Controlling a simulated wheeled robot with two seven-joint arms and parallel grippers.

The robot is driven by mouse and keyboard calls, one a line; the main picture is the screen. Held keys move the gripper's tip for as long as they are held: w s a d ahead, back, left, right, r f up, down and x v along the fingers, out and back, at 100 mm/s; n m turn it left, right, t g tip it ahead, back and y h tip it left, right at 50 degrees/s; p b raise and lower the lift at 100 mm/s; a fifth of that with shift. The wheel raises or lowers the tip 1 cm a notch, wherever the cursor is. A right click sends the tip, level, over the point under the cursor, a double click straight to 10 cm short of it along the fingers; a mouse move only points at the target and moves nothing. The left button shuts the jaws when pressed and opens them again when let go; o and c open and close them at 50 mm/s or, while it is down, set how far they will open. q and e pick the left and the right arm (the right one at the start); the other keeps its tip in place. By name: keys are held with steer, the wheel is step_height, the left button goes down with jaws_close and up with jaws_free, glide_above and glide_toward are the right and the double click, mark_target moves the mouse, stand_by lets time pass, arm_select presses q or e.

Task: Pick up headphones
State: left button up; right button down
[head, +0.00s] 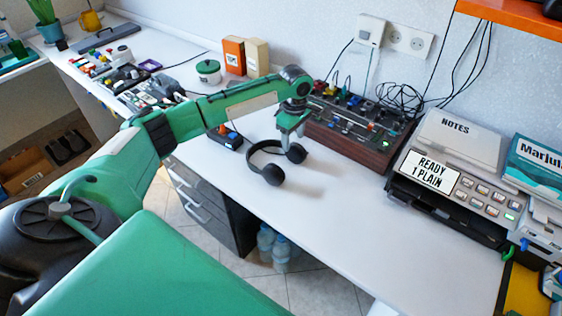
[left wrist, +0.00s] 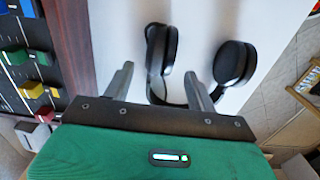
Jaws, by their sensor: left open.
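Black headphones (head: 273,174) lie on the white desk in the head view, with the headband curving to the left. In the left wrist view, two dark ear cups (left wrist: 230,62) show ahead of the fingers. My left gripper (head: 291,128) is above the headphones, by the far ear cup. In the left wrist view its two fingers (left wrist: 158,88) are spread apart, with one ear cup partly between and beyond them. I cannot tell whether a finger touches the headphones. My right gripper is not in view.
A mixing console (head: 352,136) with wooden sides stands right behind the headphones. A printer (head: 450,195) stands to the right. A small dark box (head: 226,138) is to the left. The desk (head: 380,250) is clear in front, down to its near edge.

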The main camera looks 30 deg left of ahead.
mark_target(292, 144)
arm_select(q)
steer(key=f, duration=0.3)
steer(key=shift+a+f, duration=0.2)
steer(key=shift+f, duration=0.2)
jaws_close()
steer(key=shift+r, duration=0.15)
